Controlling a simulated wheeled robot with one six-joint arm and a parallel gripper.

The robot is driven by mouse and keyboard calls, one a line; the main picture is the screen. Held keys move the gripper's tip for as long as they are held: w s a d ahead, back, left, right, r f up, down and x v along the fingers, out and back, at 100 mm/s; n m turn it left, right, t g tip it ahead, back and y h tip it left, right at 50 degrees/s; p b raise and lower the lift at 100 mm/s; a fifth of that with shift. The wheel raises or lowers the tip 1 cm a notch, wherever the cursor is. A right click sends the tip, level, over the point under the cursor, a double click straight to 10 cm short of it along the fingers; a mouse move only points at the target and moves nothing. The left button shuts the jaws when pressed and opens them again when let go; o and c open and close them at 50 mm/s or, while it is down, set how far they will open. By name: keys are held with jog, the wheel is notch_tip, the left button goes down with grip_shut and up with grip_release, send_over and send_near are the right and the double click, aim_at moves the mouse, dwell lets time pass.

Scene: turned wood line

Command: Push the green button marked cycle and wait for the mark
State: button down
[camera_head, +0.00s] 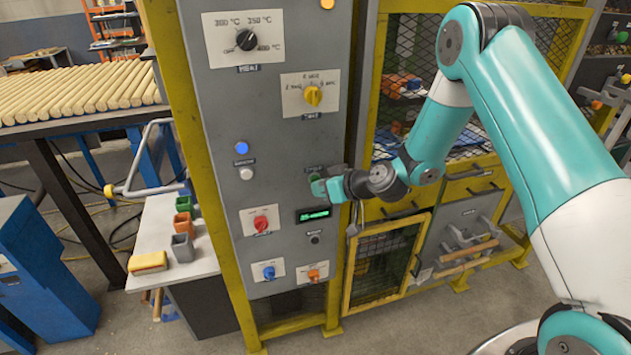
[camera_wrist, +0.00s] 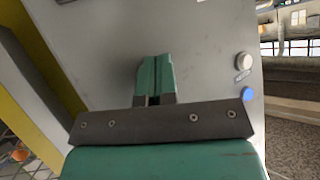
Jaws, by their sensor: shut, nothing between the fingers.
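The grey control panel (camera_head: 215,115) fills the middle of the head view. A small green button (camera_head: 314,177) sits on its right half, under a small dark label too small to read, partly covered by my gripper. My gripper (camera_head: 321,188) is shut and empty, its green fingertips at the panel face by this button. I cannot tell whether they touch it. In the wrist view the shut fingers (camera_wrist: 155,78) point at the grey panel and the green button is hidden. A dark display (camera_head: 314,214) with lit green characters sits just below; I cannot read them surely.
Near my gripper are a lit blue lamp (camera_head: 241,148), a white button (camera_head: 246,173) and a red knob (camera_head: 261,223). A yellow knob (camera_head: 312,96) is above. A lit orange lamp (camera_head: 327,4) tops the panel. A yellow mesh cage (camera_head: 377,260) stands to the right.

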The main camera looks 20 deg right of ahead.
jog(key=shift+w, duration=0.15)
dwell(0.4)
jog(key=shift+s+b, duration=0.5)
jog(key=shift+s, duration=0.3)
jog(key=s+b, duration=0.3)
jog(key=s, duration=0.2)
dwell(0.6)
